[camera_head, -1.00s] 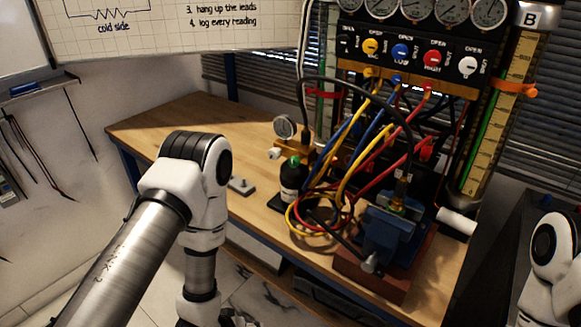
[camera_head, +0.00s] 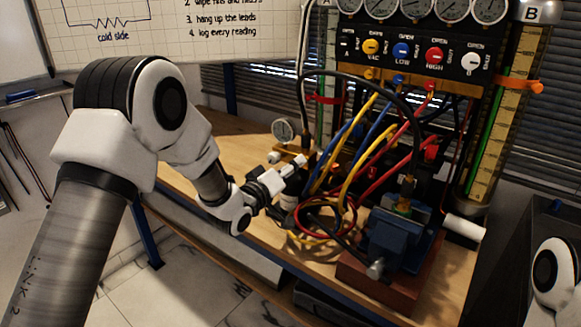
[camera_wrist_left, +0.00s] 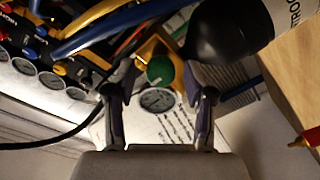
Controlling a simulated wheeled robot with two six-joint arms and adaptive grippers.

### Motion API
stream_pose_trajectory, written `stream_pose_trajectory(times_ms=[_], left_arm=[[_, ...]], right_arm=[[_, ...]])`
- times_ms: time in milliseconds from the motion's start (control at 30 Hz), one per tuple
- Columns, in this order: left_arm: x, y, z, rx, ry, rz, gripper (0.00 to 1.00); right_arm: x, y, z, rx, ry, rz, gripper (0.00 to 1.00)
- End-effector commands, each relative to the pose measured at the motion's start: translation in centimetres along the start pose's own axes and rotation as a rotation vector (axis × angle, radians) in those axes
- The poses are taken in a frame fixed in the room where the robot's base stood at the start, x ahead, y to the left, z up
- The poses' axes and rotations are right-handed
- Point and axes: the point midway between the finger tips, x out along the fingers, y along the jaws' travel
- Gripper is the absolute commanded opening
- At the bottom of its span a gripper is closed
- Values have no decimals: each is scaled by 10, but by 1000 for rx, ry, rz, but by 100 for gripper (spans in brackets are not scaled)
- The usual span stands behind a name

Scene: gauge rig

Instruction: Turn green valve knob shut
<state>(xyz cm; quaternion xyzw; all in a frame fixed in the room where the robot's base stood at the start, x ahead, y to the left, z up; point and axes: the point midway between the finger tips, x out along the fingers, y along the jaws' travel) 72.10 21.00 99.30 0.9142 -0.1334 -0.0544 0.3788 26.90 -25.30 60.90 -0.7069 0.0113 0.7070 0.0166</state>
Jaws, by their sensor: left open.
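My left gripper (camera_wrist_left: 160,88) is open, with one finger on each side of the knob in that picture. I cannot tell whether either finger touches it. In the head view my left gripper (camera_head: 297,172) reaches in from the left at the small bottle and brass fitting, and it hides the knob. A dark bottle with a white label (camera_wrist_left: 285,15) lies close by at the top right of the wrist view. My right gripper is out of view.
A small gauge (camera_head: 284,130) stands behind my left gripper. Yellow, blue and red hoses (camera_head: 350,185) loop just to its right. A blue vise (camera_head: 392,235) stands further right. The manifold panel (camera_head: 420,55) rises behind.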

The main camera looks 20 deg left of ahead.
Motion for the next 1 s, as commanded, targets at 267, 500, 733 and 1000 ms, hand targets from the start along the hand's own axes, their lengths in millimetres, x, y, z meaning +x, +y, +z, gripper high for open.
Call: stream_pose_trajectory(times_ms=[267, 500, 733, 1000], left_arm=[[1, -1, 1, 0, -1, -2, 36], [1, -1, 1, 0, -1, -2, 0], [1, -1, 1, 19, -1, -2, 0], [1, -2, 2, 129, -1, -2, 0]], right_arm=[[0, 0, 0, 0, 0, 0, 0], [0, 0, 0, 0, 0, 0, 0], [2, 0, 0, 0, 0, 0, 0], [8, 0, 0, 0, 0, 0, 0]])
